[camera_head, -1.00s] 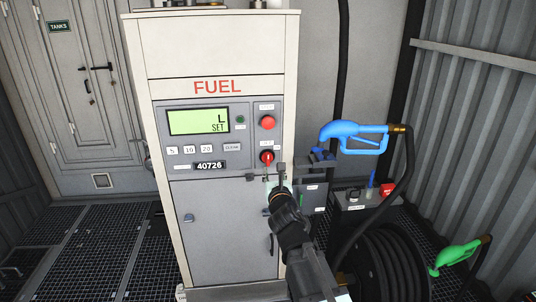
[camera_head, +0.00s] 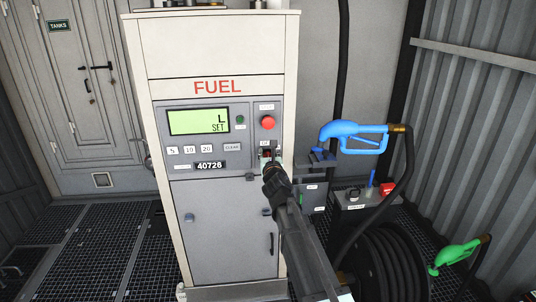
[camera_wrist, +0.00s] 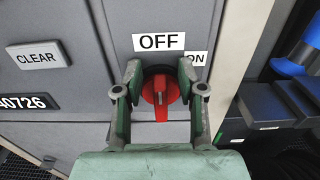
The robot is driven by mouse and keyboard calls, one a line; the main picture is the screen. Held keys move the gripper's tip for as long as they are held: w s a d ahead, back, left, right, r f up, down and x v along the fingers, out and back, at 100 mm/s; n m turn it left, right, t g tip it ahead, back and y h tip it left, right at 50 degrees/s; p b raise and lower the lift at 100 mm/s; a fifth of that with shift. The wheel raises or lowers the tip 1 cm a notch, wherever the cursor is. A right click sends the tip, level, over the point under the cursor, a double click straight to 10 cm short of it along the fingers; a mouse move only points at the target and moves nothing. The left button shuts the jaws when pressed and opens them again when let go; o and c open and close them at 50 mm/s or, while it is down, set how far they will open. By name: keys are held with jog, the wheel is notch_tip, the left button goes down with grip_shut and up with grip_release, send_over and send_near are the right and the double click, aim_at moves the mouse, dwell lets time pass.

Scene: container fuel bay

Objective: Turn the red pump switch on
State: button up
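The red pump switch (camera_wrist: 160,90) is a round red knob with a raised grip, low on the right of the fuel pump's panel. In the wrist view its grip stands upright, under the OFF label (camera_wrist: 159,42); the ON label (camera_wrist: 196,59) is to its upper right. My gripper (camera_wrist: 162,84) is open, with one finger on each side of the knob and a small gap visible on both sides. In the head view my gripper (camera_head: 271,160) covers most of the switch. Whether the fingers touch the panel cannot be told.
A red round button (camera_head: 268,122) sits just above the switch. The display (camera_head: 199,121) and the CLEAR button (camera_wrist: 38,55) are to the left. A blue nozzle (camera_head: 352,132) hangs on the right, above a hose reel (camera_head: 385,265). Space in front of the lower cabinet door is clear.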

jog(key=shift+s, duration=0.1)
grip_shut()
jog(key=shift+d+f+m, duration=0.1)
jog(key=shift+d+m, duration=0.05)
jog(key=shift+m, duration=0.15)
jog(key=m, duration=0.3)
jog(key=d+m, duration=0.1)
jog(key=shift+f, duration=0.3)
jog(key=m+b, duration=0.1)
jog(key=m, duration=0.3)
jog(key=d+f+m+b, duration=0.1)
jog(key=m, duration=0.3)
jog(key=f+m+b, duration=0.1)
jog(key=m+b, duration=0.1)
jog(key=m, duration=0.3)
jog(key=shift+w+d+f, duration=0.2)
jog(key=shift+w+d, duration=0.05)
jog(key=shift+w, duration=0.05)
jog(key=shift+m, duration=0.3)
